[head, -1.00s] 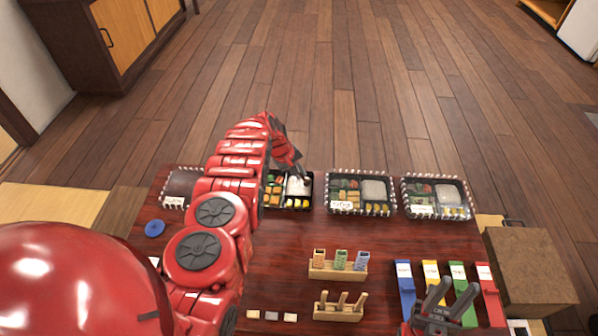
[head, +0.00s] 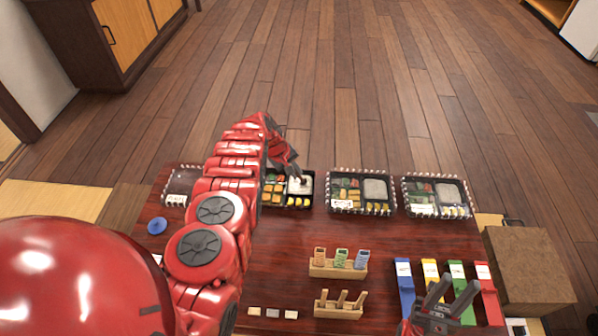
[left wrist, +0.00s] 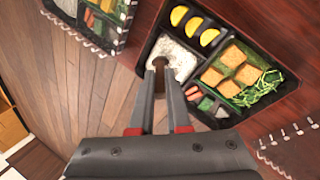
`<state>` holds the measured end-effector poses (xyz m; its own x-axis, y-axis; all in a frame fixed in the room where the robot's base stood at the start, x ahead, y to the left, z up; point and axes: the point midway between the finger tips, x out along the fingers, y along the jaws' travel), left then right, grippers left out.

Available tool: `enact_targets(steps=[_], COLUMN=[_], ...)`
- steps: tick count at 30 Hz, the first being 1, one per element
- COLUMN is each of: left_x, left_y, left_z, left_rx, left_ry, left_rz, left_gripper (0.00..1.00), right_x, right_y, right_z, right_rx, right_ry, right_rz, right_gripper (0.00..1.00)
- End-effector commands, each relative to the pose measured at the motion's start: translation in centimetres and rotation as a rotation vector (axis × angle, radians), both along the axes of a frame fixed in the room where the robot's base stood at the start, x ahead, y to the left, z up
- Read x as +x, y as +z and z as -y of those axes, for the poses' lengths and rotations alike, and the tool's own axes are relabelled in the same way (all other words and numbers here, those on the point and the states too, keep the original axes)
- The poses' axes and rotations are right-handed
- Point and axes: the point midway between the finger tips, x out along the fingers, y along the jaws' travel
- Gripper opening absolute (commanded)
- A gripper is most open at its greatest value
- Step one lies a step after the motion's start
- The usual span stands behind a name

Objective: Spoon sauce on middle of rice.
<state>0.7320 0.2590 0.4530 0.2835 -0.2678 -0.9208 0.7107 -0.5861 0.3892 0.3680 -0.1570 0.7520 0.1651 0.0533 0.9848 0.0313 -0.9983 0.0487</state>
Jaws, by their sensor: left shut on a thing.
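An open black bento box (head: 311,203) stands at the back of the table, with white rice (head: 306,185) in one compartment. The box (left wrist: 214,121) and its rice (left wrist: 186,64) also show in the left wrist view. My left gripper (head: 297,178) is over the rice, pointing down. In the left wrist view its fingers (left wrist: 160,64) are shut on a small, thin thing, perhaps a spoon, mostly hidden between them. A dark spot shows at the tips, over the rice; whether it touches the rice I cannot tell. My right gripper (head: 457,287) is open and empty at the front right.
Two more bento boxes (head: 360,212) (head: 436,215) stand to the right. A wooden holder with colored cups (head: 338,268) and a wooden rack with handles (head: 338,312) stand in front. A blue disc (head: 157,226) lies at the left.

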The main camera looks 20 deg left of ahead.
Motion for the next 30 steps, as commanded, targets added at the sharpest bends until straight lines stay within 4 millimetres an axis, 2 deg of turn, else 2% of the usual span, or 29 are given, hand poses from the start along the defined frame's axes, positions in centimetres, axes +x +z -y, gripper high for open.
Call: enact_targets(steps=[14,30], left_x=[-0.3,-0.9], left_y=[-0.1,0.0], left_z=[-0.6,-2.6], left_rx=[0.0,0.0], left_ry=[0.0,0.0], left_rz=[-0.003,-0.004], left_gripper=[0.0,0.0], right_x=[0.0,0.0], right_y=[0.1,0.2], right_z=[0.0,0.0], right_rx=[0.0,0.0], right_ry=[0.0,0.0], right_rz=[0.0,0.0], right_gripper=[0.38,0.38])
